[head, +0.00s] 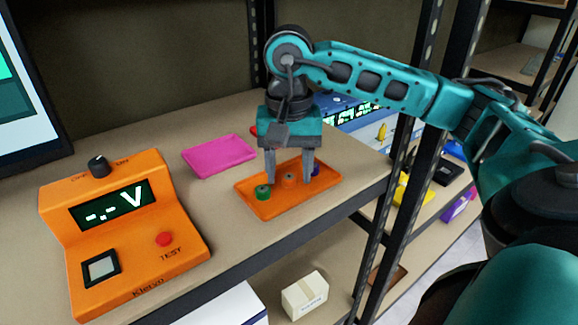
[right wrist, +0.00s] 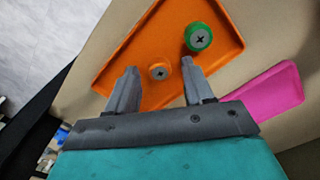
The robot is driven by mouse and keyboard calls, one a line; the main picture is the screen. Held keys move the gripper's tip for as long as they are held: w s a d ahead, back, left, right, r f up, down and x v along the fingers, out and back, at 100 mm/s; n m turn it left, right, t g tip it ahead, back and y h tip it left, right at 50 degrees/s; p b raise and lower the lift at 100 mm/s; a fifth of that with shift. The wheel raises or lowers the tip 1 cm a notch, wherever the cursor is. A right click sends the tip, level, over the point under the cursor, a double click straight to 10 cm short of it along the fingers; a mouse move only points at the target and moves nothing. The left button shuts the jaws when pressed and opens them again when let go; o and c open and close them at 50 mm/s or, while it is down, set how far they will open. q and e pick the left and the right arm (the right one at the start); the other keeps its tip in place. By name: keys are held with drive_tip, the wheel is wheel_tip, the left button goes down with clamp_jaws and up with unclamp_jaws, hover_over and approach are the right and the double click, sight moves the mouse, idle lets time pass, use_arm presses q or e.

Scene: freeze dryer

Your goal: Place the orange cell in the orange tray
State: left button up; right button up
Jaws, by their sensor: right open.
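The orange cell (head: 288,181) is in the orange tray (head: 272,211), upright as far as I can see. My right gripper (head: 289,177) is open above the tray, with its fingers pointing down on either side of the orange cell. In the right wrist view the orange cell (right wrist: 158,71) shows between the two fingertips (right wrist: 158,67), with visible gaps to both. A green cell (head: 263,191) stands in the same tray (right wrist: 165,32), beside one finger. A blue-purple cell (head: 315,170) is partly hidden behind the other finger. My left gripper is not in view.
A pink tray (head: 218,155) lies behind the orange tray. An orange tester (head: 190,250) with a dial and red button stands at left, near a monitor (head: 30,130). A blue device with a lit display (head: 355,113) is behind my arm. A black shelf post (head: 405,150) rises at right.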

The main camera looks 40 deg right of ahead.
sight(289, 176)
drive_tip(key=shift+r, duration=0.1)
drive_tip(key=shift+r, duration=0.25)
wheel_tip(289, 176, up, 12)
drive_tip(key=p, duration=0.2)
drive_tip(key=shift+f, duration=0.2)
idle(0.6)
